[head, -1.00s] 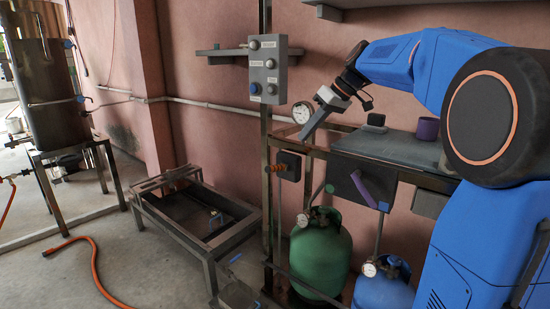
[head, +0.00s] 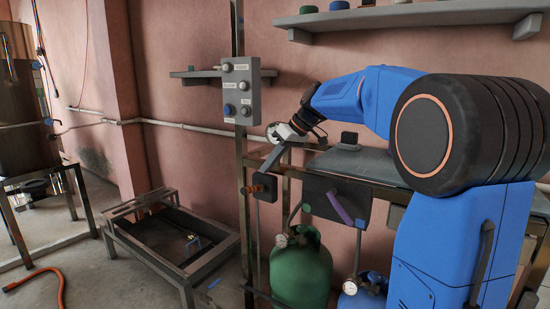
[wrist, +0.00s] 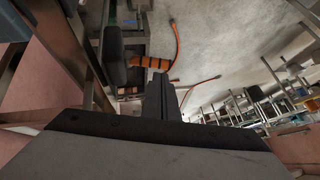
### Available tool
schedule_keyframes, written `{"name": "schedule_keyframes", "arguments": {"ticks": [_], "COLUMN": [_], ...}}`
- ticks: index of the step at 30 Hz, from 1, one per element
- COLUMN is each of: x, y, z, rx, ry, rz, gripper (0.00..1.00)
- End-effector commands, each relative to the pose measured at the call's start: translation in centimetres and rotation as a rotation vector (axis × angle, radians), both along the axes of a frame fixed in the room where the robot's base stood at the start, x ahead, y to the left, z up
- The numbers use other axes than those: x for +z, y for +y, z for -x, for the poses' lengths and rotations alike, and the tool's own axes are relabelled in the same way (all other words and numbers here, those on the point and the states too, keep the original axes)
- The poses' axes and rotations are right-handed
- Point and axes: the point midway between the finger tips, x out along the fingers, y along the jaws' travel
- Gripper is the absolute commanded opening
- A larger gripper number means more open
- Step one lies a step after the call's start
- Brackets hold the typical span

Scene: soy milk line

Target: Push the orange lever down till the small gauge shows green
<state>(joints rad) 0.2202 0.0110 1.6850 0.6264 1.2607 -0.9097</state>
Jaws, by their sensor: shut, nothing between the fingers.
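The orange lever (head: 255,188) sticks out from a small dark box (head: 267,183) on the metal frame below the wall panel. In the wrist view the lever (wrist: 152,63) is orange with dark bands, beside its dark box (wrist: 114,55). My gripper (head: 264,168) is shut and empty, slanting down just above the box in the head view. In the wrist view its fingers (wrist: 160,84) lie just below the lever in the picture; I cannot tell whether they touch it. A small round gauge (head: 271,131) on the wall pipe is partly hidden by my gripper; its colour cannot be read.
A panel with several knobs (head: 241,90) hangs above. A dark box with a purple lever (head: 340,207) sits to the right. Green (head: 300,270) and blue (head: 362,297) gas cylinders with gauges stand below. A low metal trough (head: 170,235) stands left.

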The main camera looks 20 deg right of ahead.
Motion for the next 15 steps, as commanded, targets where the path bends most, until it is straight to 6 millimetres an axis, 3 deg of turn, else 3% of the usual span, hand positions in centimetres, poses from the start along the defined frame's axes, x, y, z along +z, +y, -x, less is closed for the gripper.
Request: {"name": "schedule_keyframes", "arguments": {"ticks": [6,15], "x": [-3.2,-5.7], "y": [2.0,3.6], "z": [-1.2,-2.3], "rx": [0.002,0.001], "ry": [0.002,0.0], "rz": [0.0,0.0], "gripper": [0.0,0.0]}}
